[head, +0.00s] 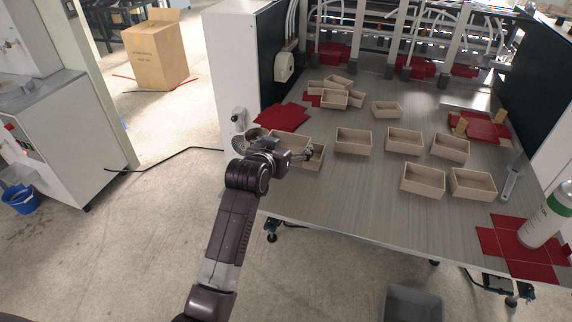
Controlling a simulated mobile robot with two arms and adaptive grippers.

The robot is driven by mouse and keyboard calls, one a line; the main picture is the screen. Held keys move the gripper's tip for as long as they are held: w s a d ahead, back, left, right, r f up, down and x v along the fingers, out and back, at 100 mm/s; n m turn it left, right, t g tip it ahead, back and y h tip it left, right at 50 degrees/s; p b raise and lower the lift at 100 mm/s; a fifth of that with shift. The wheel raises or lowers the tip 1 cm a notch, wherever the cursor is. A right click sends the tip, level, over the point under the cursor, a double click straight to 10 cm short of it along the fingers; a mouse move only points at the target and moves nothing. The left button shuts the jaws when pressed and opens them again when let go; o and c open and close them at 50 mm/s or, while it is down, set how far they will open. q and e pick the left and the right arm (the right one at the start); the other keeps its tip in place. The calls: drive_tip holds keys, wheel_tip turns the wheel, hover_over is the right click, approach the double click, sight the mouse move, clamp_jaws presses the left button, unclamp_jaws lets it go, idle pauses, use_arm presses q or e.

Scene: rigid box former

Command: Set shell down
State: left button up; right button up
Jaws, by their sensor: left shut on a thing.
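My left gripper (308,153) reaches over the left edge of the grey table (330,195) and is shut on an open tan box shell (318,162). The gripper and wrist hide much of this shell. It is at or just above the tabletop; I cannot tell whether it touches. Another tan rim (290,134) shows right behind the gripper, and I cannot tell if it is a separate shell. My right gripper is not in view.
Several open tan shells, one of them here (353,141), stand to the right and behind. Red sheets (283,117) lie at the back left. A white bottle (545,217) stands on a red cross-shaped blank (500,238) at the right front. The front middle of the table is clear.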

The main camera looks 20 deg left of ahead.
use_arm(q)
wheel_tip(320, 180, down, 4)
drive_tip(key=shift+f, duration=0.1)
drive_tip(key=shift+f+p, duration=0.35)
drive_tip(key=shift+f, duration=1.9)
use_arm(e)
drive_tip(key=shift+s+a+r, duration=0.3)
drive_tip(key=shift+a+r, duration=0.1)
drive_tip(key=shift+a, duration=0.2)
use_arm(q)
drive_tip(key=shift+f, duration=0.15)
drive_tip(key=o, duration=1)
drive_tip(key=shift+o, duration=0.2)
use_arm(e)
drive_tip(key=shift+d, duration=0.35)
